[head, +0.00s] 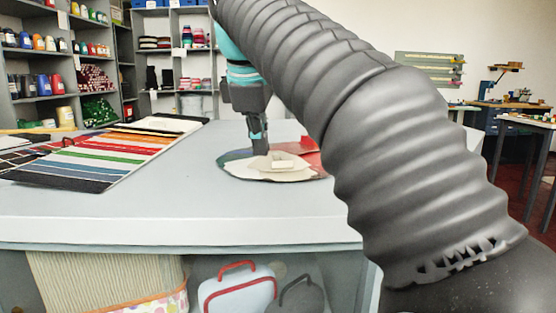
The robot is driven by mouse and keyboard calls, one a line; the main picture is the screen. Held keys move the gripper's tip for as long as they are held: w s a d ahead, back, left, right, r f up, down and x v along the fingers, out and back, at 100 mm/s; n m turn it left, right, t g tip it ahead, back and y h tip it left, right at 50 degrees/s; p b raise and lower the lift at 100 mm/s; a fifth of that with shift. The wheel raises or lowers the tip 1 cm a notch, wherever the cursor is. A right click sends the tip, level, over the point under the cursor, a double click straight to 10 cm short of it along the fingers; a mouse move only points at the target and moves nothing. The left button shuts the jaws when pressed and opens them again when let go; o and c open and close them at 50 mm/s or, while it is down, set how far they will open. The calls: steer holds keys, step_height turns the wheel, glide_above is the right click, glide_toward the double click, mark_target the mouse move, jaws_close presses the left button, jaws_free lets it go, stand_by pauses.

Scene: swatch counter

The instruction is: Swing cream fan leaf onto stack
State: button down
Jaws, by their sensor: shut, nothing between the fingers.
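The cream fan leaf (248,171) lies at the front of a fan of leaves on the grey counter. Its right part reaches under a small pale block-like piece (281,163). Dark green and red leaves (307,158) show behind and to the right of it, and my arm hides part of that side. My gripper (260,150) points down at the back left edge of the cream leaf, shut and holding nothing. I cannot tell whether its fingertips touch the leaf.
A striped swatch board (100,153) lies on the counter's left. The counter (190,205) is bare in front of the fan. Shelves (40,100) with spools and folded cloth stand behind. Cases (236,292) and a basket (110,290) sit below the counter.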

mark_target(286, 163)
steer(key=shift+f, duration=0.2)
steer(key=shift+f+b, duration=0.85)
steer(key=shift+f, duration=0.25)
steer(key=shift+s+d+n+y, duration=0.25)
steer(key=shift+d+n+y, duration=0.15)
steer(key=shift+d+n, duration=0.7)
steer(key=shift+d+r+n, duration=0.1)
steer(key=shift+d+n, duration=0.5)
steer(key=shift+d, duration=0.3)
steer(key=shift+d+n+y, duration=0.3)
steer(key=shift+n+y, duration=0.1)
